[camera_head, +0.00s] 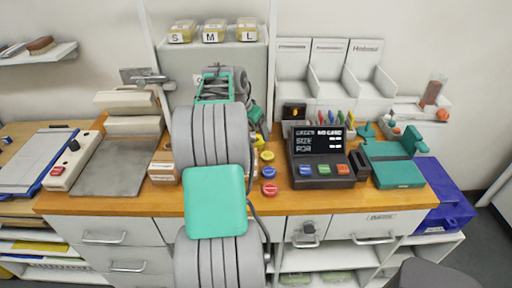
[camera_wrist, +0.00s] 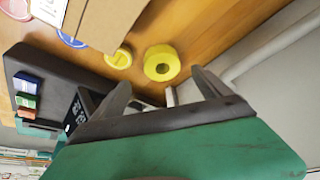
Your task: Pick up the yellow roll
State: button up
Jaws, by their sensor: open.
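The yellow roll (camera_wrist: 162,63) lies on the wooden counter in the wrist view, its round centre hole showing. My gripper (camera_wrist: 160,88) is open and empty. Its two dark fingers point toward the roll, one to each side of it in the picture, and the roll appears just beyond the tips, apart from them. In the head view my arm and gripper cover much of the roll's surroundings, and I cannot make out the roll clearly there.
A smaller yellow disc (camera_wrist: 120,58) lies beside the roll. Blue and red discs and a cardboard-coloured box (camera_wrist: 112,18) are close by. A dark terminal (camera_head: 321,155) with coloured buttons stands right of my arm. A green device (camera_head: 395,172) is farther right.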

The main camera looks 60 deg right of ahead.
aim_at(255, 139)
jog(key=x, duration=0.3)
jog(key=p+x, duration=0.1)
jog(key=x, duration=0.2)
jog(key=shift+w+f+p, duration=0.2)
jog(key=shift+f+p, duration=0.1)
jog(key=c, duration=1.5)
